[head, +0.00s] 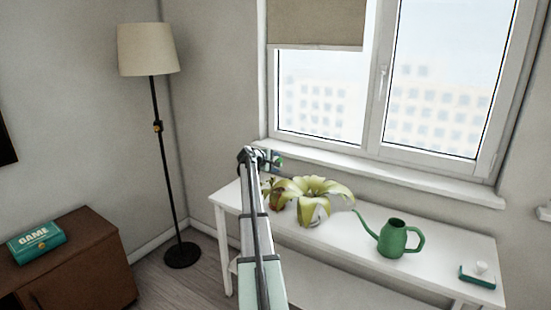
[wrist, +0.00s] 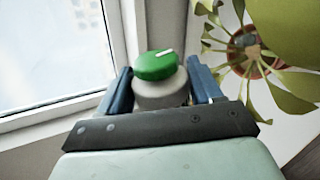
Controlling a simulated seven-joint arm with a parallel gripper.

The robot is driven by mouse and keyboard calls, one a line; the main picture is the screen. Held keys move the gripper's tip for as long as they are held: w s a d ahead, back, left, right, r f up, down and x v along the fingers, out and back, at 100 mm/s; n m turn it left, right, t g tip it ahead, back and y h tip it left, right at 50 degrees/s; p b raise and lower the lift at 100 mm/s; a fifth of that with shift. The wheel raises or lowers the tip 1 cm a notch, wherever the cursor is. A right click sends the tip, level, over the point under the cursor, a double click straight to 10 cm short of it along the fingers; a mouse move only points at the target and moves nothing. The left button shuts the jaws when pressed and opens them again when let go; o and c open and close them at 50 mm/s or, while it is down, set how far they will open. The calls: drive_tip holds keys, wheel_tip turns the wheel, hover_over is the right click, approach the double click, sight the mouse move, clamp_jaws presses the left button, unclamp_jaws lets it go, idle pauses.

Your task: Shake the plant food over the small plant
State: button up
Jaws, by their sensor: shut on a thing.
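My gripper (wrist: 160,92) is shut on the plant food (wrist: 160,93), a grey-white container with a green cap, held between two blue fingers in the wrist view. In the head view my gripper (head: 268,160) is above the left end of the white table, and the plant food's green part (head: 280,161) shows at its tip. A smaller plant (head: 277,191) with yellowish leaves stands just below, partly hidden by my arm. A larger plant (head: 313,190) stands to its right. In the wrist view a potted plant (wrist: 250,55) is right of the container, apart from it.
The white table (head: 456,243) stands under the window (head: 440,75). A green watering can (head: 392,238) stands right of the plants, and a small green-and-white item (head: 478,275) lies at the right end. A floor lamp (head: 155,120) is at the left.

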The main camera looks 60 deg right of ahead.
wheel_tip(320, 180, down, 3)
drive_tip(key=shift+s+r+m+t, duration=0.15)
drive_tip(key=shift+m+t, duration=0.85)
drive_tip(key=shift+m, duration=0.1)
drive_tip(key=f+m+t, duration=0.1)
drive_tip(key=m+t, duration=0.1)
drive_tip(key=shift+f+m+t, duration=0.2)
drive_tip(key=shift+m+t, duration=0.1)
drive_tip(key=shift+m, duration=0.1)
